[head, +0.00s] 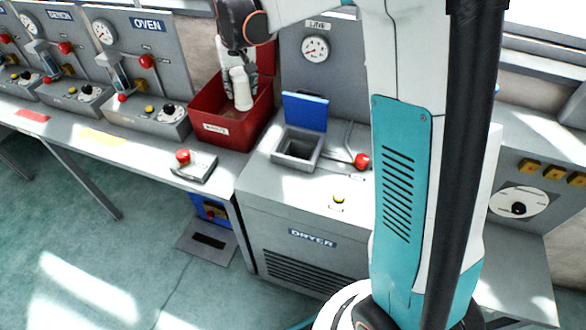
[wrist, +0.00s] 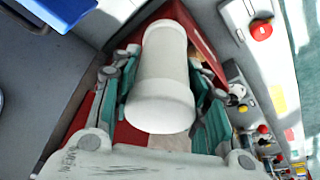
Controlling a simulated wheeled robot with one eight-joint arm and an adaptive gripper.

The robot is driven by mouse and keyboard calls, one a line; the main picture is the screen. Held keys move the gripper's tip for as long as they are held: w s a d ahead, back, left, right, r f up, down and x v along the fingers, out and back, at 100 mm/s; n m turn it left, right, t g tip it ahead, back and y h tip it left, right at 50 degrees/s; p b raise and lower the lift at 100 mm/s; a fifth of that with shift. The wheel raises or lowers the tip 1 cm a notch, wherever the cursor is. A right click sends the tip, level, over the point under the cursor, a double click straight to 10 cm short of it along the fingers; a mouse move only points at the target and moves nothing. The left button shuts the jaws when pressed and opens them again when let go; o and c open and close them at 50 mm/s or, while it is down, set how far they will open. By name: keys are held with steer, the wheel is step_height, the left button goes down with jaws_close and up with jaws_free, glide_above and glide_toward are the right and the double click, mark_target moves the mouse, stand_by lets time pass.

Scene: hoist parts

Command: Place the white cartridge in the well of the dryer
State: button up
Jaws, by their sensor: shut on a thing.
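The white cartridge (wrist: 162,80) is a plain cylinder with a wider collar and fills the middle of the wrist view. My gripper (wrist: 160,95) is shut on it, with a green-padded finger on each side. In the head view my gripper (head: 238,70) holds the cartridge (head: 242,90) upright over the red bin. The dryer (head: 312,240) is the grey cabinet right of the bin. Its square well (head: 298,148) is open at the top, with the blue lid (head: 305,112) raised behind it. The inside of the well is dark.
The red bin (head: 228,132) stands left of the well, its label partly readable. A red-knobbed lever (head: 361,162) is right of the well. A yellow button (head: 339,198) is in front. Another red-knobbed control (head: 185,158) sits on the left bench. My arm's column hides the right part of the dryer.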

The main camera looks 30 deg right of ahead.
steer(key=s+f+m+g+h+p, duration=0.1)
steer(key=s+f+m, duration=0.45)
steer(key=s, duration=0.65)
steer(key=s+f+m+h, duration=0.1)
steer(key=s+f+m, duration=0.4)
steer(key=s, duration=0.7)
steer(key=w+d+f+n+b, duration=0.1)
steer(key=w+d+b, duration=0.2)
steer(key=w+d, duration=1)
steer(key=shift+s+a+b+x, duration=0.15)
steer(key=shift+b+x, duration=0.4)
steer(key=shift+x, duration=0.65)
steer(key=shift+a+b+x, duration=0.25)
steer(key=shift+b+x, duration=0.35)
steer(key=shift+x, duration=0.6)
steer(key=shift+s+a+b+x, duration=0.15)
steer(key=shift+b+x, duration=0.4)
steer(key=shift+x, duration=0.6)
steer(key=shift+w+a+f, duration=0.1)
steer(key=shift+f, duration=0.1)
steer(key=shift+f+b, duration=0.45)
steer(key=shift+f, duration=0.05)
steer(key=shift+f, duration=0.15)
